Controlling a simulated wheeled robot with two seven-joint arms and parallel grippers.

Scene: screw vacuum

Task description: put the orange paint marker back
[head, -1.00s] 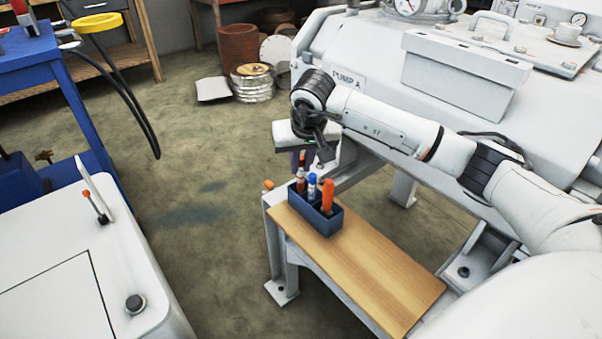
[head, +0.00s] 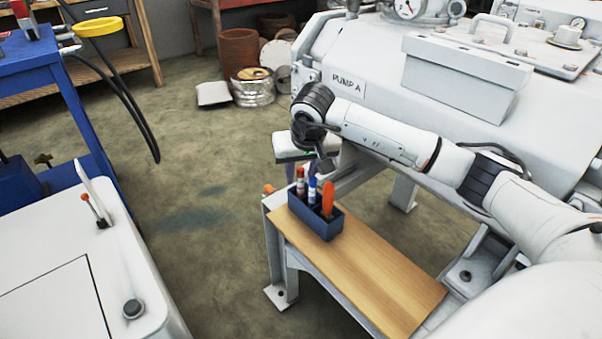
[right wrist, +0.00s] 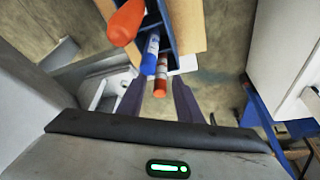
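The orange paint marker (head: 300,180) stands in the blue holder (head: 320,228) at its left end, beside a blue marker (head: 313,188) and a thick orange-handled tool (head: 328,198). In the right wrist view the orange marker (right wrist: 160,82) lies between the fingers of my right gripper (right wrist: 158,88), with gaps on both sides. The gripper is open and does not hold it. In the head view my right gripper (head: 301,168) is just behind the holder, its fingers partly hidden. The marker's lower part is hidden inside the holder. My left gripper is not in view.
The holder stands at the far end of a wooden-topped bench (head: 375,275), which is otherwise bare. The white pump housing (head: 440,130) is close behind my right arm. A white cabinet (head: 60,270) with a small lever stands at left, with open floor between.

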